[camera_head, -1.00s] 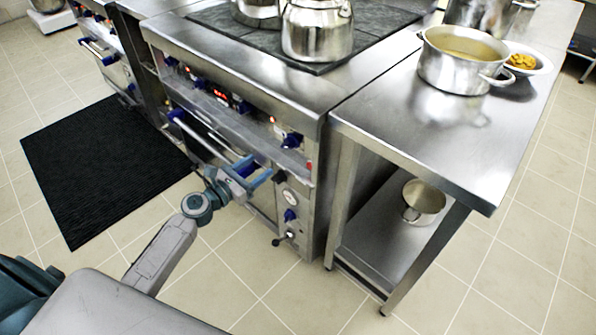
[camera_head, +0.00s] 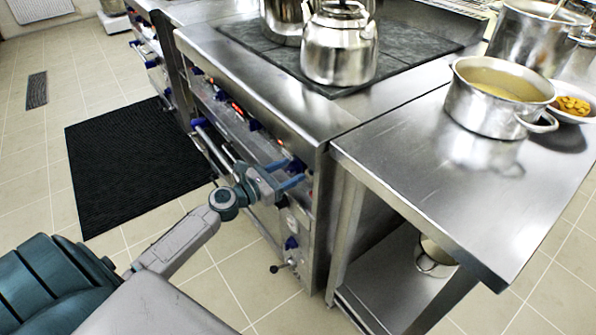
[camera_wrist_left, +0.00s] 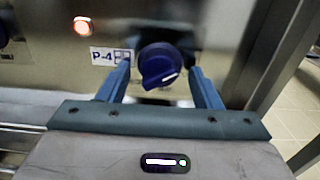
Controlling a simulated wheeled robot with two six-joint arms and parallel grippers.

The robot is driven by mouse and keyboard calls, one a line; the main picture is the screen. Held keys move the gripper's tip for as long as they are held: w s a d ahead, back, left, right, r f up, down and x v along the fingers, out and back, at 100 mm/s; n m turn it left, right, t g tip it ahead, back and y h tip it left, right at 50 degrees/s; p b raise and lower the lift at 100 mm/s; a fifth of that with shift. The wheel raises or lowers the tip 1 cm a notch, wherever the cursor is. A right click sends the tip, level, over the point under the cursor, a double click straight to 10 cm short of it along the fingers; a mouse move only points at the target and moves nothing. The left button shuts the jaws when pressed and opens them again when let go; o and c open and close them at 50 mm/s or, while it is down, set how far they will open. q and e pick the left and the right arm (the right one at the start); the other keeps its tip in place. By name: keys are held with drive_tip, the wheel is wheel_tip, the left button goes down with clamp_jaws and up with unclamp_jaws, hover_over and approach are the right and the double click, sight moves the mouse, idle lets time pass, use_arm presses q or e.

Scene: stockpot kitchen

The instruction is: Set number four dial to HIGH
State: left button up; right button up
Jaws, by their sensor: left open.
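The number four dial (camera_wrist_left: 158,62) is a dark blue round knob on the metal front panel of the stove, in the left wrist view. Its white mark points to the lower right. A "P-4" label (camera_wrist_left: 103,55) sits just left of it. My left gripper (camera_wrist_left: 160,78) is open, with one blue finger on each side of the dial in the picture. I cannot tell whether the fingers touch it. In the head view my left gripper (camera_head: 292,174) is at the right end of the stove front. My right gripper is out of view.
An orange-red lamp (camera_wrist_left: 82,25) glows on the panel. A kettle (camera_head: 340,47) stands on the stove top. A steel table (camera_head: 440,170) with a pot (camera_head: 495,100) adjoins the stove on the right. A black mat (camera_head: 130,160) lies on the floor at left.

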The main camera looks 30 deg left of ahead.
use_arm(q)
drive_tip(key=c, duration=1)
